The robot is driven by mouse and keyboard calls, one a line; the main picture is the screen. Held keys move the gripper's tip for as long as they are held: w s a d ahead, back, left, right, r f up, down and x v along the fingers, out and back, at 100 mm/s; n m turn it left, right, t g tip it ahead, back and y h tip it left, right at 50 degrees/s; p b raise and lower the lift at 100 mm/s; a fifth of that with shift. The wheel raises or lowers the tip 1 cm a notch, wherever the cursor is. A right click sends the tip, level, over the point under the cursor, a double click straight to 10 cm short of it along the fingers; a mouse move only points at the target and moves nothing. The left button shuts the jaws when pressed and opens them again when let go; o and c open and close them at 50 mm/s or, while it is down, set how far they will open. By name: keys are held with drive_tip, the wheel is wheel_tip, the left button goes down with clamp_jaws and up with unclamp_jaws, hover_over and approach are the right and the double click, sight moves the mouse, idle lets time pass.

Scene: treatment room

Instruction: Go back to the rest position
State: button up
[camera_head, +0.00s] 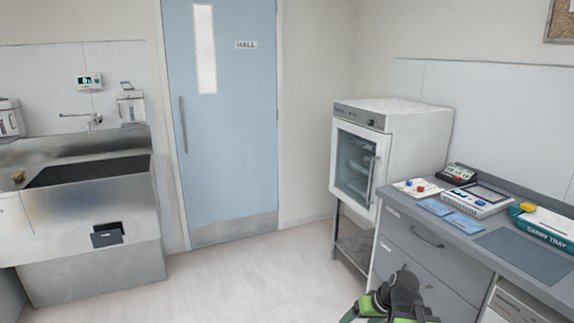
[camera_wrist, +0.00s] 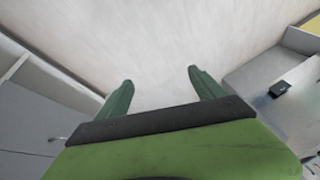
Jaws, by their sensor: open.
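My gripper shows in the wrist view (camera_wrist: 161,92) as two green fingers spread wide apart, with nothing between them. Pale floor lies behind the fingers. In the head view part of my black and green arm shows at the bottom, right of the middle, in front of the grey drawer unit (camera_head: 415,255). The fingertips are not clear in that view.
A worktop on the right holds a carry tray (camera_head: 548,233), a device with buttons (camera_head: 475,198) and blue packets (camera_head: 450,216). A white glass-door cabinet (camera_head: 400,150) stands behind it. A steel sink (camera_head: 95,250) is at left, a blue door (camera_head: 225,130) between. The middle floor is clear.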

drive_tip(key=s+a+f+g+h, duration=0.3)
drive_tip(key=s+a, duration=0.3)
drive_tip(key=a, duration=0.2)
wheel_tip(320, 180, up, 14)
drive_tip(key=p, duration=1.3)
drive_tip(key=shift+s+m+g, duration=0.25)
drive_tip(key=shift+m+g, duration=0.15)
